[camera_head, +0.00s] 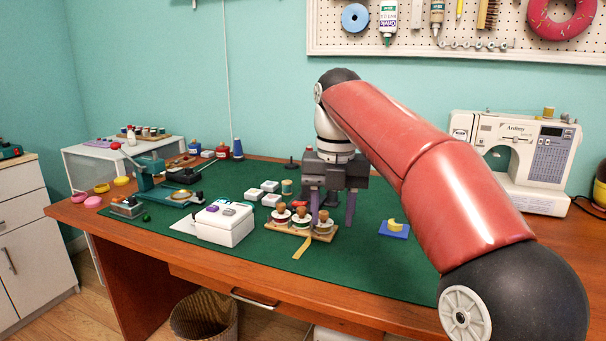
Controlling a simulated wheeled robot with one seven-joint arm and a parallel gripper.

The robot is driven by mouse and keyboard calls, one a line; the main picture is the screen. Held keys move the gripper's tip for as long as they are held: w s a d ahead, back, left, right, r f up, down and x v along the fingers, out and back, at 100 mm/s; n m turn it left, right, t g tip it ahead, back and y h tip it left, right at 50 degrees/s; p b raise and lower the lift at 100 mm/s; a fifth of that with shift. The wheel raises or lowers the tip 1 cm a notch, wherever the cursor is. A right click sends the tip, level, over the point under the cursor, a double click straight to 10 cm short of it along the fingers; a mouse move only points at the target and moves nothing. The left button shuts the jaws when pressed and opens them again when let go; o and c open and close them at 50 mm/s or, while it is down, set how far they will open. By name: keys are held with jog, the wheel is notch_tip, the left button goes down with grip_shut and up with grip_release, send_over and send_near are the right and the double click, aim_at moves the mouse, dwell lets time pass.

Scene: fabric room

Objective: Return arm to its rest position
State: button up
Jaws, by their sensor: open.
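My arm reaches in from the right over the table. My gripper (332,221) points down above the green mat (380,270), with its two purple fingers apart. It is open and appears to hold nothing. A wooden rack (318,236) with several spools or stamps with brown knobs stands at the fingers, partly overlapped by the left one. I cannot tell whether the fingers touch it.
A white box (226,224) sits left of the rack. A blue block with a yellow piece (394,230) lies to the right. A sewing machine (520,160) stands at the back right. A green press-like tool (148,178) stands at the left. The mat's front is mostly clear.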

jog(key=s+d+f+m+t, duration=0.1)
jog(key=s+d+f+m, duration=0.2)
jog(key=m, duration=0.8)
jog(key=s+d+f+m+t, duration=0.2)
jog(key=s+f+m, duration=0.6)
jog(key=s+m, duration=0.4)
jog(key=s+d+f+m+t, duration=0.2)
jog(key=s+d+f+m, duration=0.3)
jog(key=s+m, duration=0.3)
jog(key=f+m, duration=0.1)
jog(key=m, duration=0.2)
jog(key=shift+s+m, duration=0.15)
jog(key=shift+m, duration=0.25)
